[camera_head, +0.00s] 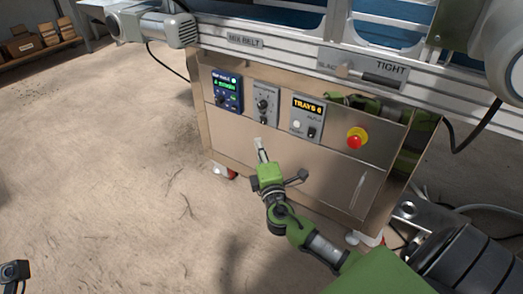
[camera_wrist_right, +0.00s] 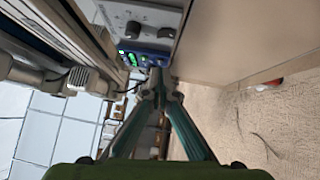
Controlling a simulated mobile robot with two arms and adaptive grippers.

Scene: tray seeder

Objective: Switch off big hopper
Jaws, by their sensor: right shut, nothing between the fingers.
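The control panel on the metal cabinet (camera_head: 290,165) holds several units. At its left is a blue box (camera_head: 227,91) with a lit green display; its lettering is too small to read surely. To its right is a grey unit with knobs (camera_head: 264,103). No control is legibly marked as the big hopper's. My right gripper (camera_head: 259,146) is shut and empty, in front of the cabinet below the knob unit in the head view. In the right wrist view its fingertips (camera_wrist_right: 158,73) appear near the blue box (camera_wrist_right: 147,54); contact cannot be told. My left gripper is not clearly seen.
Further right are a "TRAYS" display (camera_head: 308,106) with a white button and dark switch, and a red stop button (camera_head: 357,137). Above is a rail with a SLACK/TIGHT slider (camera_head: 362,73). A motor (camera_head: 165,30) juts out at upper left.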

